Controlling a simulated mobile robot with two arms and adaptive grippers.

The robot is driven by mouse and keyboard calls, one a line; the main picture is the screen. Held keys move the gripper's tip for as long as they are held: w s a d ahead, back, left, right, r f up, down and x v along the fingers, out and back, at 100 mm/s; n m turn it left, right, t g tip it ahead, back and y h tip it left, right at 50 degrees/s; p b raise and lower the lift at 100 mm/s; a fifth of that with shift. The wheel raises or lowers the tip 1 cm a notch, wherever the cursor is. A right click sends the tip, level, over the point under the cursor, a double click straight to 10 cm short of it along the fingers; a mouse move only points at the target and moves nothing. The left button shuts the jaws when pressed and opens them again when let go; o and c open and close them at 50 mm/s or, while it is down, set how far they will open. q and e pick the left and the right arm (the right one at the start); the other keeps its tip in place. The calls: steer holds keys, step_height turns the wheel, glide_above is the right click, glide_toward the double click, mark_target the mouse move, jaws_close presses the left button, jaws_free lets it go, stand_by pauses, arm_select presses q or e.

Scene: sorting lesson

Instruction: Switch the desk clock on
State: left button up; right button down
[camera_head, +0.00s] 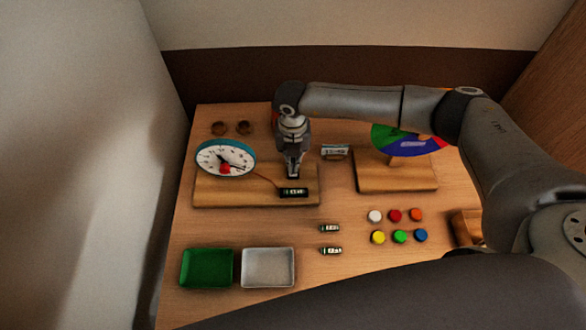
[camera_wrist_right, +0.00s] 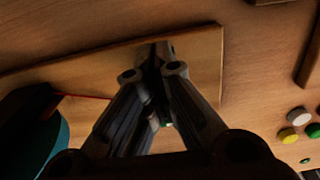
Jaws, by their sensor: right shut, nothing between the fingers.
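The desk clock (camera_head: 226,158) has a white face and a teal rim and stands on the left of a wooden base (camera_head: 220,193). A wire runs from it to a small dark block with pale markings (camera_head: 293,192) at the base's right end; I cannot make out a switch position. My right gripper (camera_head: 292,176) is shut and empty, pointing down just above and behind this block. I cannot tell if it touches. In the right wrist view the gripper (camera_wrist_right: 160,52) hides most of the block; the clock's teal edge (camera_wrist_right: 58,150) shows at the lower left.
A green tray (camera_head: 206,285) and a white tray (camera_head: 268,285) lie at the front left. Two small batteries (camera_head: 329,228) (camera_head: 331,251) lie loose. Coloured buttons (camera_head: 395,215) and a colour disc (camera_head: 395,140) on a stand (camera_head: 395,182) are right. My right arm spans the back right.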

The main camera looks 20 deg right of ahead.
steer(key=shift+f, duration=0.25)
steer(key=shift+s+r, duration=0.1)
steer(key=shift+r, duration=0.05)
steer(key=shift+r+p, duration=0.45)
steer(key=shift+r, duration=0.1)
steer(key=shift+r+p, duration=1.95)
steer(key=shift+r, duration=0.95)
